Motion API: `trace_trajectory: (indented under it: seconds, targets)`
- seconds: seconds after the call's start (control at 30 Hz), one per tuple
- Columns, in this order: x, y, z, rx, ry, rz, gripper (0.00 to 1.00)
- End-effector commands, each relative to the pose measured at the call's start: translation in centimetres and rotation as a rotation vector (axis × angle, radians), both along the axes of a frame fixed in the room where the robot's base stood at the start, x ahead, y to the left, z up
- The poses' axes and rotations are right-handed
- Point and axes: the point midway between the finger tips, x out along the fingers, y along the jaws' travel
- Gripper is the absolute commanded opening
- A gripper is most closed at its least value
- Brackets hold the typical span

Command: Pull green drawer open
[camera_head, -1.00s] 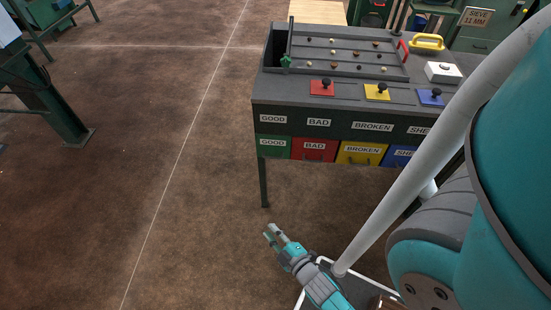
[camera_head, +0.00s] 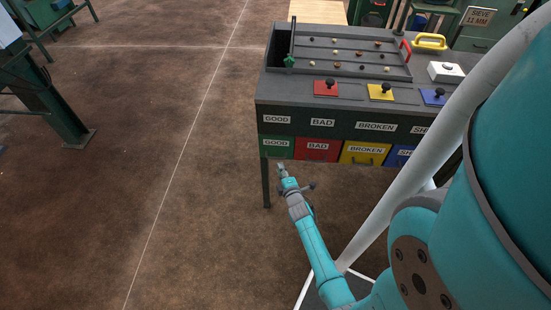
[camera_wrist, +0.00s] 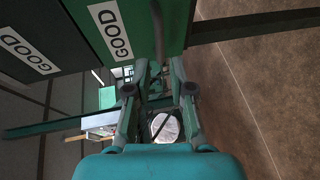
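The green drawer (camera_head: 268,153) with a GOOD label is at the lower left of the dark sorting table's front, in line with the other drawer fronts, so it looks shut. My gripper (camera_head: 282,169) is just below and in front of the green drawer. In the wrist view the fingers of my gripper (camera_wrist: 158,68) are apart, with nothing held between them. The handle lies beyond the fingertips, roughly in line with the gap; contact cannot be told.
A red drawer (camera_head: 316,155), a yellow drawer (camera_head: 362,158) and a blue drawer (camera_head: 398,158) sit to the right. A table leg (camera_head: 266,185) stands left of my gripper. The brown floor (camera_head: 170,200) to the left is clear.

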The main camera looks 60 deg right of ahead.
Motion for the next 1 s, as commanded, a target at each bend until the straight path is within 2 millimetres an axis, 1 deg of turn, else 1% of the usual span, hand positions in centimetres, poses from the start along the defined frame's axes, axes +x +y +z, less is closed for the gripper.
trace_trajectory:
  seconds: [0.03, 0.2, 0.4, 0.6, 0.93, 0.97, 1.0]
  targets:
    - [0.7, -0.7, -0.1, -0.001, -0.002, 0.001, 0.22]
    - [2.7, -2.6, -0.6, 0.0, -0.002, 0.001, 0.22]
    - [4.5, -4.4, -1.1, 0.002, -0.002, 0.0, 0.22]
    - [5.3, -5.2, -1.4, 0.003, -0.001, 0.0, 0.22]
    - [5.5, -5.4, -1.4, 0.001, -0.001, 0.0, 0.22]
    - [5.5, -5.4, -1.4, 0.001, -0.001, 0.0, 0.15]
    - [5.5, -5.4, -1.4, 0.001, -0.001, 0.0, 0.05]
